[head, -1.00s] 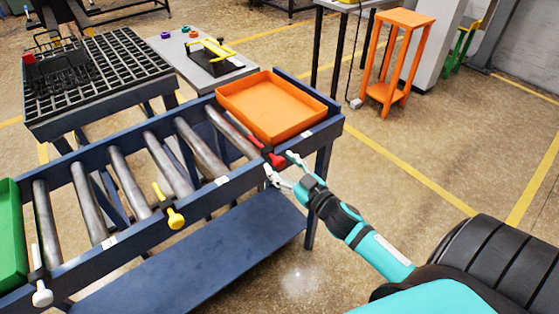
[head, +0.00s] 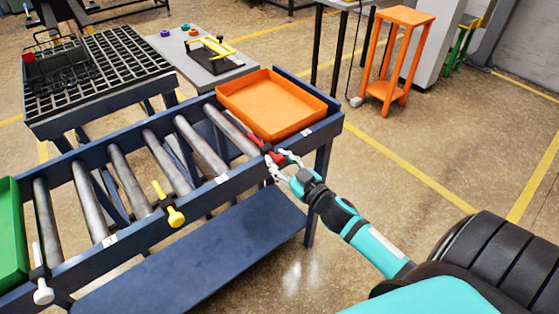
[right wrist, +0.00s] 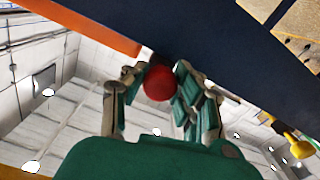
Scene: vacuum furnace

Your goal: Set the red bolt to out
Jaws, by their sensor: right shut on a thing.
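The red bolt (head: 276,157) sits on the near side rail of the blue roller conveyor (head: 135,241), close to the orange tray. In the head view it is partly hidden by my gripper. My right gripper (head: 278,165) is at the bolt with a finger on either side. The right wrist view shows the bolt's round red knob (right wrist: 159,84) between the two fingers, and the gripper is shut on it. My left gripper is not in view.
An orange tray (head: 297,137) lies on the conveyor's right end. A yellow bolt (head: 175,217) and a white bolt (head: 42,293) sit further left on the same rail. A green tray (head: 10,248) is at the left end.

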